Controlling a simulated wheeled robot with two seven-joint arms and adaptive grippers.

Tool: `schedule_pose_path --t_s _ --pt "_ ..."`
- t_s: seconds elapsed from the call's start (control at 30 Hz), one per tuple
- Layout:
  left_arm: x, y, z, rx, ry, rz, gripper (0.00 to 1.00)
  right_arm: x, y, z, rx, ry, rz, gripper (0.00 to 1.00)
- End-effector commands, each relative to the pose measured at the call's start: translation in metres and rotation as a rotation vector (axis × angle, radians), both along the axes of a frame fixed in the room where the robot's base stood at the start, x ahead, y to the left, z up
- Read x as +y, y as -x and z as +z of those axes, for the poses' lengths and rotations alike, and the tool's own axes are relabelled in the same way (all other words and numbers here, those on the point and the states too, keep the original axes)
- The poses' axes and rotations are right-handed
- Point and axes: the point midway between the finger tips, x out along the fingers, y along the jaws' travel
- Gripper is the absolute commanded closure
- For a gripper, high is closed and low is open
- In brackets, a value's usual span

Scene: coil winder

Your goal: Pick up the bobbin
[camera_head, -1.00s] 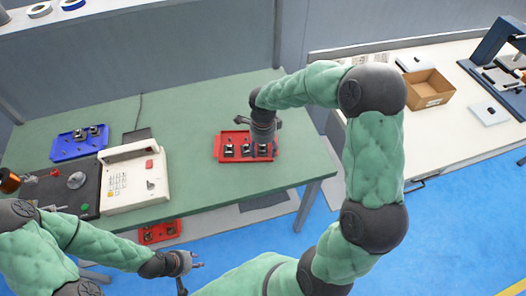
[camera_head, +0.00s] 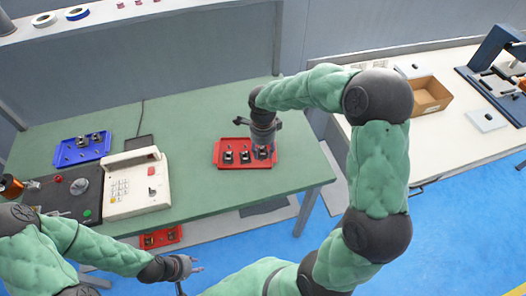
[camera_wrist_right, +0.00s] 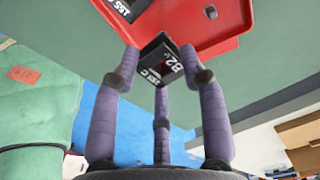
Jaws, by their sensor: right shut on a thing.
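In the right wrist view a black, square-flanged bobbin (camera_wrist_right: 162,62) with white lettering, including "B2", sits between the fingers of my right gripper (camera_wrist_right: 161,75). The fingers are shut on it at the edge of the red tray (camera_wrist_right: 229,46). In the head view my right gripper (camera_head: 263,147) points down over the right end of the red tray (camera_head: 222,163) and partly hides the bobbin (camera_head: 262,154). I cannot tell whether the bobbin is clear of the tray. My left gripper (camera_head: 193,268) is empty, fingers apart, in front of the table.
Other bobbins (camera_head: 229,157) stand in the red tray. A blue tray (camera_head: 68,157) with parts and a cream winder console (camera_head: 135,185) stand on the green table (camera_head: 195,120) to the left. A cardboard box (camera_head: 428,96) is on the white bench at right.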

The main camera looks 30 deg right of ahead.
Motion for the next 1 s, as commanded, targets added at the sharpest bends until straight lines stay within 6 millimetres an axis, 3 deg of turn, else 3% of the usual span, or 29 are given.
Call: schedule_pose_path --t_s 0.27,0.6,1.0 --pt "0.000 0.000 0.024 0.000 0.000 0.000 0.69 0.028 0.041 0.063 -0.005 -0.001 0.002 0.70" --pt "0.000 0.000 0.038 0.000 0.000 0.000 0.69 0.065 0.098 0.088 -0.001 0.000 0.002 0.70" --pt "0.000 0.000 0.042 0.000 0.000 0.000 0.69 0.076 0.114 0.095 0.000 0.000 0.000 0.70"
